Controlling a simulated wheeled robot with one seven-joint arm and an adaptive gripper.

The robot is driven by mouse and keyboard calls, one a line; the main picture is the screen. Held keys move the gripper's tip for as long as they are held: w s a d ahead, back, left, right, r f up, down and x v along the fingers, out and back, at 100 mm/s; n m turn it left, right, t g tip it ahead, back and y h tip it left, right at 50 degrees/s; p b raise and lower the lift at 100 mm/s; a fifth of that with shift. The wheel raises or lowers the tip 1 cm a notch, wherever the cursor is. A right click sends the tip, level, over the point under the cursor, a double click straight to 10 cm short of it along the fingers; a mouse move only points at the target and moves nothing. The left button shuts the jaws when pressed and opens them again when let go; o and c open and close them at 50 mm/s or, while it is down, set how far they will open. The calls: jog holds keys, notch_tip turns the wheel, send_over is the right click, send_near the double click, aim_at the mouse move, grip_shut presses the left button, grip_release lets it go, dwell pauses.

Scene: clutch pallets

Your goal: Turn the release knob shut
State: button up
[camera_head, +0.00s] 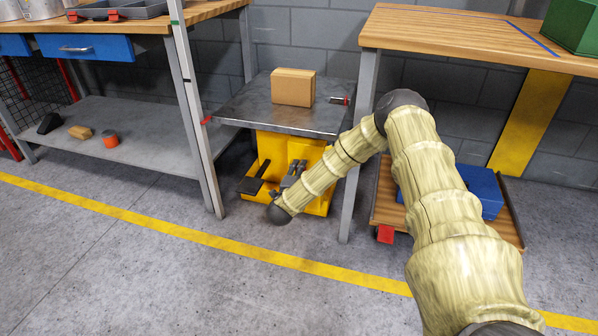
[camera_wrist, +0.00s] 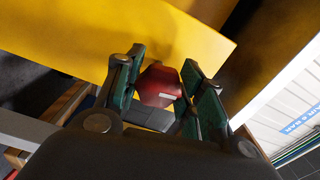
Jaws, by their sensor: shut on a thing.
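The release knob (camera_wrist: 158,84) is red and faceted, with a small pale mark on its face. In the wrist view it sits in front of a yellow panel (camera_wrist: 200,42), between the two fingers of my gripper (camera_wrist: 163,68). The fingers are shut on the knob, one on each side. In the head view my gripper (camera_head: 293,174) is low at the front of the yellow lift unit (camera_head: 318,150), under its metal top (camera_head: 245,107). The knob is hidden there behind my gripper and arm.
A cardboard box (camera_head: 293,87) stands on the metal top. A black pedal (camera_head: 252,184) sticks out left of my gripper. Table legs (camera_head: 358,170) flank the unit. A dolly (camera_head: 385,205) with a blue crate (camera_head: 484,190) stands at the right. The floor in front is clear.

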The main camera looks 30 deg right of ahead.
jog(key=shift+d+m, duration=0.2)
jog(key=shift+m, duration=0.6)
jog(key=shift+s, duration=0.1)
jog(key=o, duration=1)
jog(key=shift+a, duration=0.1)
jog(key=v, duration=1.2)
